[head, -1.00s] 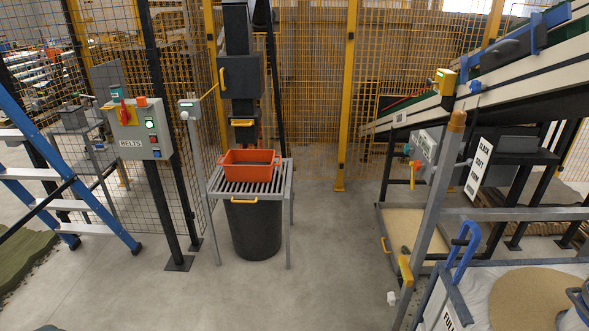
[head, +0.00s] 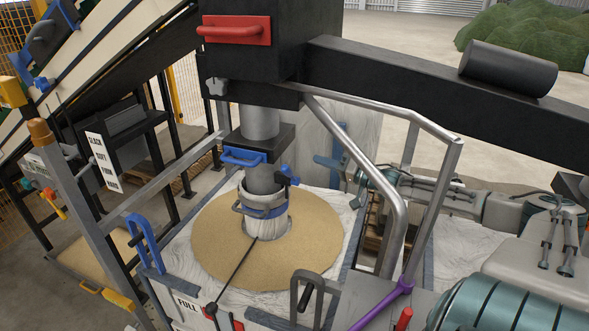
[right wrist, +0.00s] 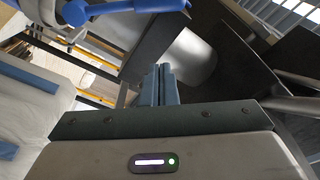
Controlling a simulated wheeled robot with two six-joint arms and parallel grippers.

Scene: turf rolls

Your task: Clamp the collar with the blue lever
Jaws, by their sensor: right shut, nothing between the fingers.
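The collar (head: 263,211) is a blue and grey band around the pale sack neck, under the grey spout (head: 262,180). A blue lever part (head: 287,174) sticks up at the band's right side; I cannot tell its exact position. My right gripper (head: 328,161) is to the right of the collar and apart from it, its bluish fingers pointing left. In the right wrist view its fingers (right wrist: 161,84) are together with nothing between them. A blue bar (right wrist: 125,9) shows there at the top, beyond the fingertips; I cannot tell which part it is. My left gripper is out of view.
A blue-handled slide (head: 243,157) sits on the spout above the collar. A tan round disc (head: 215,245) surrounds the neck. A bent grey rail (head: 392,205) stands close to my right arm. A red-handled black box (head: 235,32) is overhead.

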